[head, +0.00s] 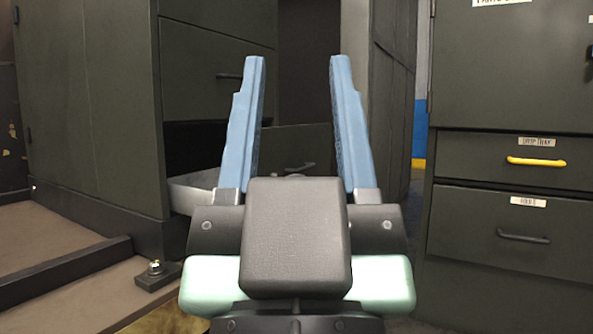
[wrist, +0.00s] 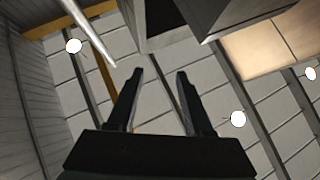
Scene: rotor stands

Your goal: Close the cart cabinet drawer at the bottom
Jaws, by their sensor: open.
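The dark grey-green cart cabinet (head: 110,110) stands at the left in the head view. Its bottom drawer (head: 285,140) is pulled out, with a dark gap above it and its light metal side (head: 192,192) showing. The drawer's front has a dark handle (head: 300,167) and shows between my fingers; its lower part is hidden behind my gripper. My gripper (head: 297,62) is open and empty, its two blue fingers pointing up in the picture, in front of the drawer. In the wrist view my gripper (wrist: 157,73) also shows open with nothing between the fingers.
A closed upper drawer (head: 215,75) is above the open one. Another dark cabinet (head: 505,230) with labelled drawers and a yellow handle (head: 536,161) stands at the right. A low dark rail and bolt (head: 155,268) lie at the lower left.

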